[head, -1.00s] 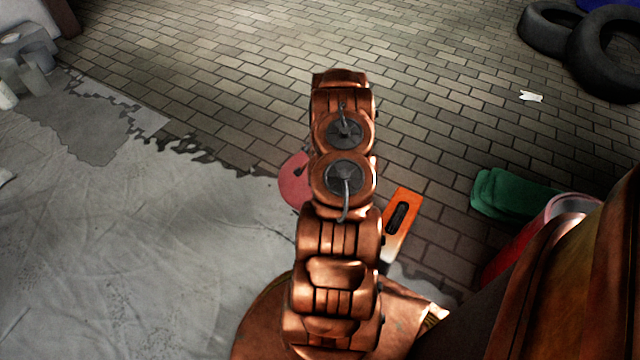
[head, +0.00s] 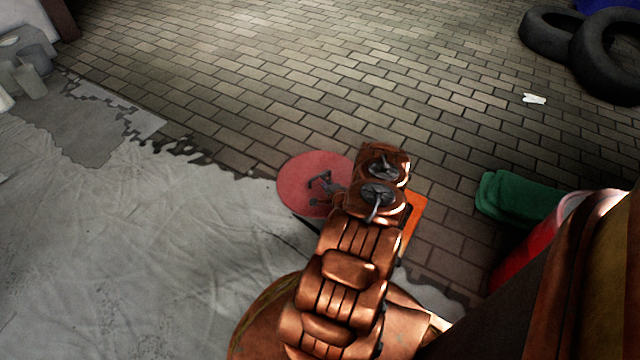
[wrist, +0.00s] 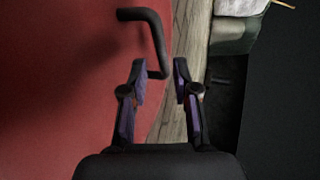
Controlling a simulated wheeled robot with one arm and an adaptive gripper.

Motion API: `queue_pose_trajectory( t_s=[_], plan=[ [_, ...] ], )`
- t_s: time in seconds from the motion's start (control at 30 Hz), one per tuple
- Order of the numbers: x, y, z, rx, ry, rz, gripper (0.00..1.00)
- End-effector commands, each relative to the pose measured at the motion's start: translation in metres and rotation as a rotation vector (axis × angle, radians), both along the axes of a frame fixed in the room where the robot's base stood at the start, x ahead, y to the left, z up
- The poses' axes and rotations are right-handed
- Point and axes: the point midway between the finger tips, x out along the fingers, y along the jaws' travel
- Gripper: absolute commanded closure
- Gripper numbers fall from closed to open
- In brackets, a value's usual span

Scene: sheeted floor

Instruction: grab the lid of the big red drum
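The lid is a flat red disc (head: 294,181) with a dark handle, left of my arm in the head view. In the wrist view its red surface (wrist: 60,90) fills the left side. The bent black handle (wrist: 155,30) stands out from it, its lower end showing between my fingertips. My gripper (wrist: 160,68) is open, its two dark fingers apart. I cannot tell whether the handle end is at fingertip depth. In the head view my gripper (head: 322,190) is small and dark over the lid, hard to separate from the handle. What the lid rests on is hidden.
A red cylinder with a pale rim (head: 530,245) stands at the right, partly hidden. A green object (head: 515,195) lies beside it. An orange item (head: 414,212) is partly behind my arm. Tyres (head: 605,55) lie at the far right.

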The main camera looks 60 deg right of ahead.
Motion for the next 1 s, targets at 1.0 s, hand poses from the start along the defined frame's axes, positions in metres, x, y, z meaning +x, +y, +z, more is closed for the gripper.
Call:
queue_pose_trajectory(
  t_s=[1.0],
  plan=[
    [0.048, -0.032, -0.02, -0.001, 0.001, -0.001, 0.8]
  ],
)
